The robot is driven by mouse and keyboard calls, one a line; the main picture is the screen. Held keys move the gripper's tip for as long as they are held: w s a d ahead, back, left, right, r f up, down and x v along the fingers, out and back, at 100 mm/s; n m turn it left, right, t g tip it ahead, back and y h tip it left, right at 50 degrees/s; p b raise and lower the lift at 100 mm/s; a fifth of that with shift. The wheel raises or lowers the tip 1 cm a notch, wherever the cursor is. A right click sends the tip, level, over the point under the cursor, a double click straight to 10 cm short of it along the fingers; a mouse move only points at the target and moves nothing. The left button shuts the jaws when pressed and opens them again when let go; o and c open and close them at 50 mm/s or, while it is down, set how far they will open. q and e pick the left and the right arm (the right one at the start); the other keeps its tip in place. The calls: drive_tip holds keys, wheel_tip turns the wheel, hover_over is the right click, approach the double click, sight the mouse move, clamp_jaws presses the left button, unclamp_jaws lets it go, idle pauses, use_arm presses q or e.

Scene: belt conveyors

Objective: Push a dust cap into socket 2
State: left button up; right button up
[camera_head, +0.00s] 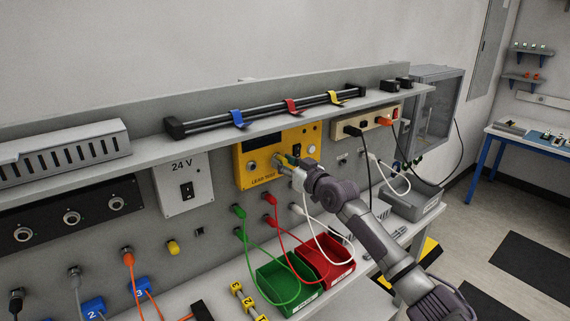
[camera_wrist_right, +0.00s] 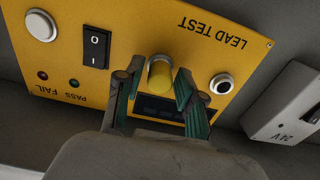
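A yellow dust cap (camera_wrist_right: 159,74) sits at a ringed socket on the yellow LEAD TEST box (camera_head: 248,151), which also shows upside down in the wrist view (camera_wrist_right: 215,55). My right gripper (camera_head: 287,167) is at the front of this box. In the wrist view its two fingers (camera_wrist_right: 156,88) stand on either side of the cap, with a visible gap to each. It looks open around the cap. Another yellow cap (camera_head: 173,247) sits on the lower wall. A black panel (camera_head: 45,231) at left holds three round sockets. I cannot read which is socket 2. My left gripper is not in view.
A green bin (camera_head: 262,285) and a red bin (camera_head: 345,268) stand on the bench below, with hanging green, red and white cables nearby. A shelf with a rail of coloured clips (camera_head: 290,106) runs above. A grey bin (camera_head: 388,210) is at right.

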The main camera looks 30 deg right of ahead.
drive_tip(key=shift+o, duration=0.6)
drive_tip(key=shift+s, duration=0.15)
drive_tip(key=s+d, duration=0.1)
drive_tip(key=s, duration=1)
drive_tip(key=shift+s, duration=0.35)
